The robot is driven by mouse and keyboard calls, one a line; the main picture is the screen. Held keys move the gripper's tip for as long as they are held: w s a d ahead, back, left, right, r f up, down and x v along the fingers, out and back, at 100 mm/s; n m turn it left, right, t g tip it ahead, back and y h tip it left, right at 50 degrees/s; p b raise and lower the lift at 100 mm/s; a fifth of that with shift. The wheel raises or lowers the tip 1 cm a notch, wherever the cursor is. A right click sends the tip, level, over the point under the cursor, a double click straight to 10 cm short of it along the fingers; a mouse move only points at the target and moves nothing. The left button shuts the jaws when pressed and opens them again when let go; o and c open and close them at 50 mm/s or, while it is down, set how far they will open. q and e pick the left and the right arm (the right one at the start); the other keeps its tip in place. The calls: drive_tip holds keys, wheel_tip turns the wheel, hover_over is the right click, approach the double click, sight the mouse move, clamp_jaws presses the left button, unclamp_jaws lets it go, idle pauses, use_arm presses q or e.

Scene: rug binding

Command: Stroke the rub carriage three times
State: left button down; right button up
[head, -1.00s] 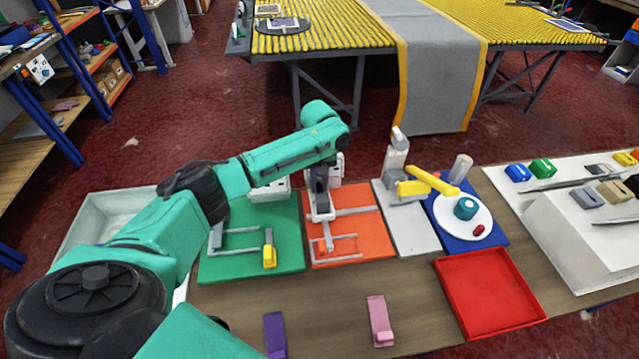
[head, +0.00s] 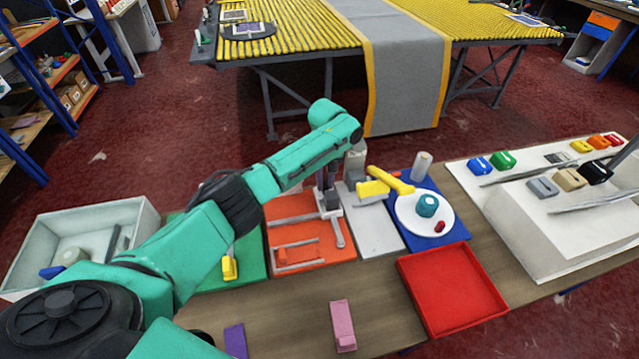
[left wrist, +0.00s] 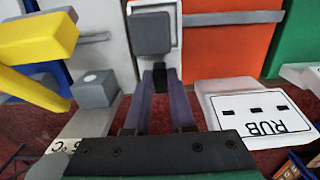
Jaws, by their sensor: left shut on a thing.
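The rub carriage (head: 329,211) is a white block with a grey knob, on a grey rail over the orange board (head: 340,250). In the head view it is at the right part of the rail. My left gripper (head: 325,180) is over it, its fingers shut on the carriage's knob. In the left wrist view, the gripper's fingers (left wrist: 160,80) reach the grey knob (left wrist: 151,33), with the rail (left wrist: 230,18) running off to the right. A white box labelled RUB (left wrist: 262,117) stands beside the fingers. My right gripper is not in view.
A grey board with a yellow lever (head: 392,180) stands right of the orange board. The green board (head: 250,268) is left, partly behind my arm. A red tray (head: 452,290), pink block (head: 342,325) and purple block (head: 235,341) are nearer.

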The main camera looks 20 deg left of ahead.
sight(327, 185)
use_arm(q)
drive_tip(key=shift+w+d+r, duration=0.1)
drive_tip(key=shift+w+r, duration=0.05)
drive_tip(key=shift+r, duration=0.05)
drive_tip(key=c, duration=0.8)
unclamp_jaws()
drive_tip(key=shift+d, duration=0.15)
drive_tip(key=shift+o, duration=0.2)
drive_tip(key=shift+w+f, duration=0.1)
drive_tip(key=shift+f, duration=0.05)
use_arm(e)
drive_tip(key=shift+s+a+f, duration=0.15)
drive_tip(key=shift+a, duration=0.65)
use_arm(q)
drive_tip(key=shift+r, duration=0.25)
wheel_tip(327, 185, up, 14)
drive_tip(key=b, duration=0.2)
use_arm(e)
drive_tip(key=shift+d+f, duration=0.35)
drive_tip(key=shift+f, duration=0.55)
